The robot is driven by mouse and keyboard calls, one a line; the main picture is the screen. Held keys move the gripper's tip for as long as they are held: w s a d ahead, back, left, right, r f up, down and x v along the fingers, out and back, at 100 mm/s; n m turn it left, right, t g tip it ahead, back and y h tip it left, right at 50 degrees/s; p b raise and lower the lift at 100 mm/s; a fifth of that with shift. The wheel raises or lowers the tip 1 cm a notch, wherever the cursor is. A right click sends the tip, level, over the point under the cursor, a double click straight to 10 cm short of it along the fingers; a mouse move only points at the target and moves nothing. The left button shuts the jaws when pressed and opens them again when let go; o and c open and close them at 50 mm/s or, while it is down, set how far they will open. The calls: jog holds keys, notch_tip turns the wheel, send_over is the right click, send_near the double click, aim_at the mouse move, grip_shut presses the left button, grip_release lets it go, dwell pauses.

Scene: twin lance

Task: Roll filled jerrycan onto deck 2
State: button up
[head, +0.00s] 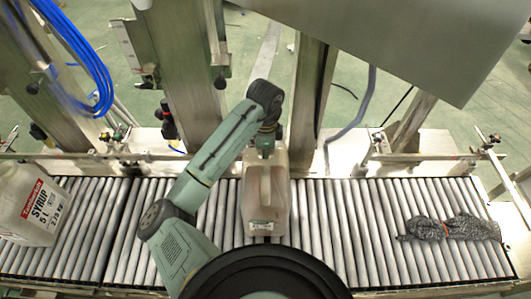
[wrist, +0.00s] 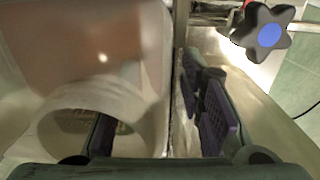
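A translucent jerrycan (head: 265,205) with a brownish-pink tint stands upright on the middle rollers in the head view. Its body (wrist: 90,45) fills the left of the wrist view, with the rounded handle opening below. My gripper (head: 266,150) is at the top of this can, at its handle. In the wrist view my gripper's fingers (wrist: 160,128) are apart, with part of the handle between them and a gap beside the right finger. A second jerrycan (head: 35,205), labelled SYRUP 5 L, stands at the far left. No marking shows which deck is number 2.
A grey knitted glove (head: 450,228) lies on the right rollers. Metal posts and a rail (head: 420,157) stand behind. A star knob (wrist: 262,30) shows near my gripper.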

jog(key=shift+c, duration=0.6)
grip_shut()
jog(key=shift+c, duration=1.9)
grip_release()
jog(key=shift+r, duration=0.25)
jog(key=o, duration=0.5)
jog(key=shift+f, duration=0.15)
